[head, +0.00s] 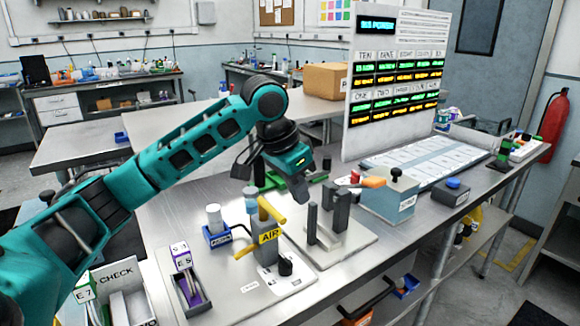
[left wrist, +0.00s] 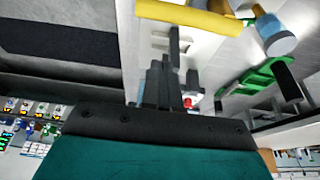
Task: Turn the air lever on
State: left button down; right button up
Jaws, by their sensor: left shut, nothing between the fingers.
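The air station (head: 262,281) stands on a light plate near the front edge of the bench, with a yellow AIR sign (head: 270,236). Its yellow lever (head: 271,210) slants down to the right above the sign. In the left wrist view the yellow lever (left wrist: 188,17) lies across the top, beyond the fingers. My left gripper (head: 301,191) is above and just right of the lever, pointing down, shut and empty. Its dark fingers (left wrist: 166,75) show together in the left wrist view, apart from the lever as far as I can tell. My right gripper is not in view.
A grey upright fixture (head: 333,212) stands close to the right of the lever. A box with an orange handle (head: 389,197) is further right. A blue holder with a white bottle (head: 214,218) and a purple-lined holder (head: 190,290) are left. A display panel (head: 395,85) rises behind.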

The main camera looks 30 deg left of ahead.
aim_at(271, 210)
pick_arm(q)
jog(key=shift+s+a+f, duration=0.1)
jog(key=shift+s+a, duration=0.15)
jog(key=shift+s, duration=0.35)
jog(key=shift+s+a+f, duration=0.1)
jog(key=shift+s+a, duration=0.15)
jog(key=shift+s, duration=0.35)
jog(key=shift+s+a, duration=0.25)
jog(key=shift+s, duration=0.35)
jog(key=shift+a, duration=0.1)
